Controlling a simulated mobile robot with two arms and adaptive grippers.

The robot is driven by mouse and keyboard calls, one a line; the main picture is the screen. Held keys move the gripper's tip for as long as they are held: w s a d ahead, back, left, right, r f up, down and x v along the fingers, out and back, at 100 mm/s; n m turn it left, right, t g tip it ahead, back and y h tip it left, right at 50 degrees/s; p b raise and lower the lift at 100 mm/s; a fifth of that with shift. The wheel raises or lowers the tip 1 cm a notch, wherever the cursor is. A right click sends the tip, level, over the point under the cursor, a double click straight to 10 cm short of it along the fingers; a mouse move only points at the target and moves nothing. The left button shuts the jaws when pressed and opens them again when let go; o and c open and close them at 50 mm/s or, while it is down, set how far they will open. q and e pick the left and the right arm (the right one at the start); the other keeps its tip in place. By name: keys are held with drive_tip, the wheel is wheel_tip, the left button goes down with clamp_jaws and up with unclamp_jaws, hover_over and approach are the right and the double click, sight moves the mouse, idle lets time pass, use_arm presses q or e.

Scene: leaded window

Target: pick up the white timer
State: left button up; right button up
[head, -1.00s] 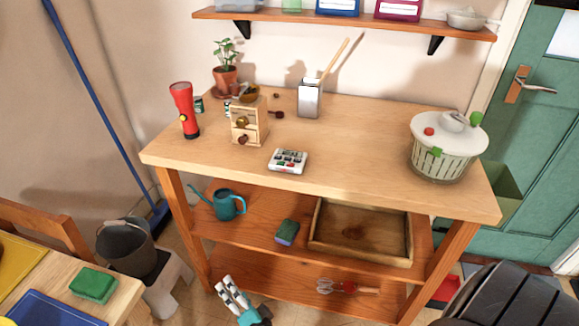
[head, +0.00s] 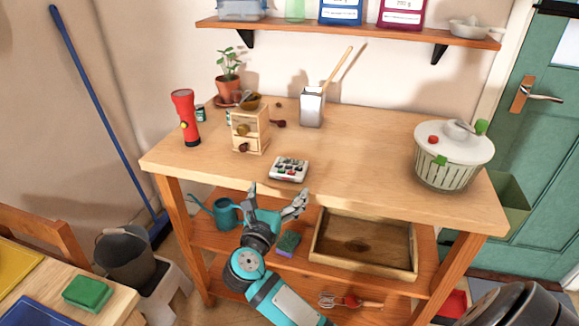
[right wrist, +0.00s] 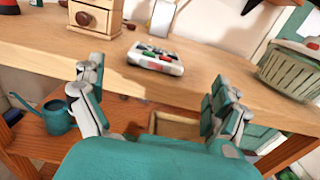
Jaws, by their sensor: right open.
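The white timer (head: 289,169) lies flat near the front edge of the wooden workbench top, with several coloured buttons facing up. My right gripper (head: 275,198) is open and empty just in front of the bench edge, a little below and nearer than the timer. In the right wrist view the timer (right wrist: 156,57) is ahead, beyond and between the spread fingers (right wrist: 160,100), not touched. My left gripper is not in view.
A small wooden drawer box (head: 250,130) stands behind and left of the timer, with a red flashlight (head: 186,118) farther left. A salad spinner (head: 453,157) stands at the right end. The bench top around the timer is clear. A wooden tray (head: 364,243) sits on the shelf below.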

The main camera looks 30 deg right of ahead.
sight(286, 173)
drive_tip(key=x, duration=0.3)
drive_tip(key=shift+w+d, duration=0.2)
drive_tip(key=shift+w, duration=0.05)
drive_tip(key=shift+w+d+r+p, duration=0.15)
drive_tip(key=shift+w+d+p, duration=0.2)
drive_tip(key=shift+d+p, duration=0.1)
drive_tip(key=p+x, duration=0.1)
drive_tip(key=x, duration=0.2)
drive_tip(key=shift+w+d, duration=0.1)
drive_tip(key=shift+w, duration=0.2)
drive_tip(key=shift+w+d, duration=0.25)
drive_tip(key=shift+d, duration=0.05)
drive_tip(key=shift+a, duration=0.1)
drive_tip(key=c, duration=1)
